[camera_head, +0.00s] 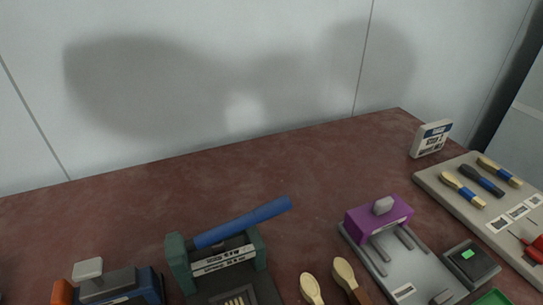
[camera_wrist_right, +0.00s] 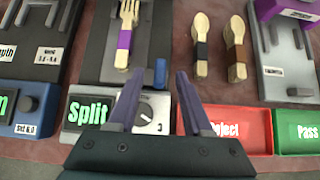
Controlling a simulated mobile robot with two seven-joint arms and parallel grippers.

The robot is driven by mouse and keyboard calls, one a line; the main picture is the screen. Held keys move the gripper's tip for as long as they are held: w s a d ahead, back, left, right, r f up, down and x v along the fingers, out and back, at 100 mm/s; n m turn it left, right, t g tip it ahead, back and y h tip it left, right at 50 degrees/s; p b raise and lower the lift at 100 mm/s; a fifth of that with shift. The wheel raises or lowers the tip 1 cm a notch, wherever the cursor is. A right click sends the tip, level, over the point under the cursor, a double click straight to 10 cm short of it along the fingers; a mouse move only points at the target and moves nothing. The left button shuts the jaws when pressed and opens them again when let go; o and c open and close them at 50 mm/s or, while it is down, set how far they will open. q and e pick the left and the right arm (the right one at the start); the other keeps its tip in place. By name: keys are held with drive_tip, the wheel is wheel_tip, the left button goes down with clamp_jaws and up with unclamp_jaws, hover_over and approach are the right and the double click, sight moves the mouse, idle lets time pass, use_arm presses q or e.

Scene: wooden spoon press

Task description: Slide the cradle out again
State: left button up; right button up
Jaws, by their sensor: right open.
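The press (camera_head: 222,264) stands at the lower middle of the head view, dark green with a long blue lever (camera_head: 243,222) slanting up to the right. Its dark base (camera_wrist_right: 147,42) fills the upper left middle of the right wrist view. A wooden fork (camera_wrist_right: 125,35) with a purple band lies there in what looks like the cradle, tines toward the press. A short blue post (camera_wrist_right: 160,72) stands at the near right end. My right gripper (camera_wrist_right: 155,92) is open and empty, the post between its fingertips in the picture; depth is unclear. My left gripper is not in view.
Spoons with black (camera_wrist_right: 201,47) and brown (camera_wrist_right: 237,50) bands lie right of the press. Nearer are a "Split" box (camera_wrist_right: 88,112) with a dial, a red reject tray (camera_wrist_right: 240,130) and a green pass tray (camera_wrist_right: 300,130). A purple device (camera_head: 378,218) stands right.

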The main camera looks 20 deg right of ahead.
drive_tip(key=p+v, duration=0.1)
drive_tip(key=v, duration=0.6)
drive_tip(key=shift+s, duration=0.1)
